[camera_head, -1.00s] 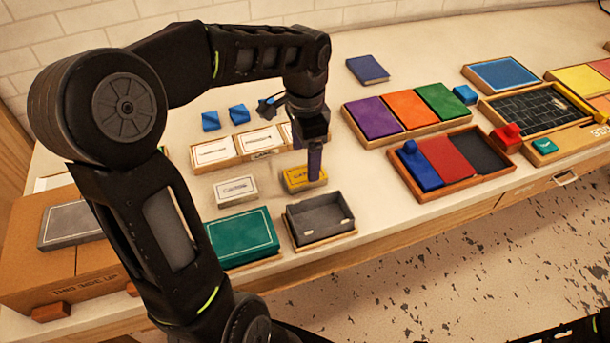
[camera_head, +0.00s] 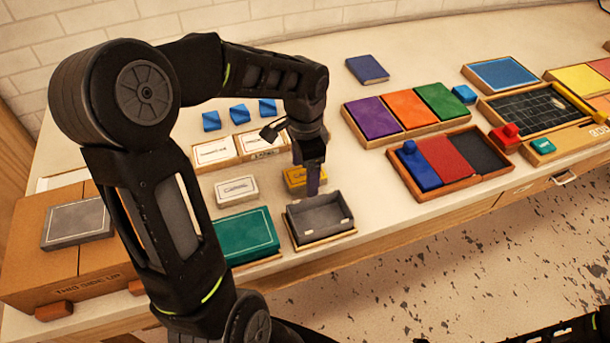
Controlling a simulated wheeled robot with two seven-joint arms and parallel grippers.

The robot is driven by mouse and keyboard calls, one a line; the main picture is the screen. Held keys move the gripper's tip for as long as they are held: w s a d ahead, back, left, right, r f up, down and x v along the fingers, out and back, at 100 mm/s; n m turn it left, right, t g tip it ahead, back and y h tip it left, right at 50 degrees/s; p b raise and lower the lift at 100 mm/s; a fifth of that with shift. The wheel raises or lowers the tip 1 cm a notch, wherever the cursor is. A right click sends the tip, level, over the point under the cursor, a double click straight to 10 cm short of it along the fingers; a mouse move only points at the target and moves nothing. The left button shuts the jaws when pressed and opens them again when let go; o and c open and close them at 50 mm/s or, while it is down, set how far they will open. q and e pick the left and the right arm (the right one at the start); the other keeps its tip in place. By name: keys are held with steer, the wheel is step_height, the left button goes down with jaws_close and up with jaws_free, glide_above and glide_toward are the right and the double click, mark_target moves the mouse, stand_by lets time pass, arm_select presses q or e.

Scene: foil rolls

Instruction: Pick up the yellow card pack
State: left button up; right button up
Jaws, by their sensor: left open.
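The yellow card pack (camera_head: 296,178) lies on the white counter, just behind the open grey box (camera_head: 320,216). My left gripper (camera_head: 311,188) points down at the pack's right part and covers some of it. Its jaws are open, and whether both fingers straddle the pack cannot be told from this angle. A white card pack (camera_head: 236,190) lies to the left of the yellow one. My right gripper does not show.
A wooden tray of white cards (camera_head: 214,152) stands behind, with several blue blocks (camera_head: 239,114) beyond it. A green box (camera_head: 241,236) is at front left. Colored trays (camera_head: 408,112) fill the right side. A cardboard box (camera_head: 50,265) stands at far left.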

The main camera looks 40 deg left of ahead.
mark_target(305, 174)
arm_select(q)
steer(key=c, duration=1.5)
steer(key=shift+r, duration=0.15)
step_height(305, 174, up, 10)
steer(key=shift+f+b, duration=0.1)
steer(key=shift+b, duration=0.2)
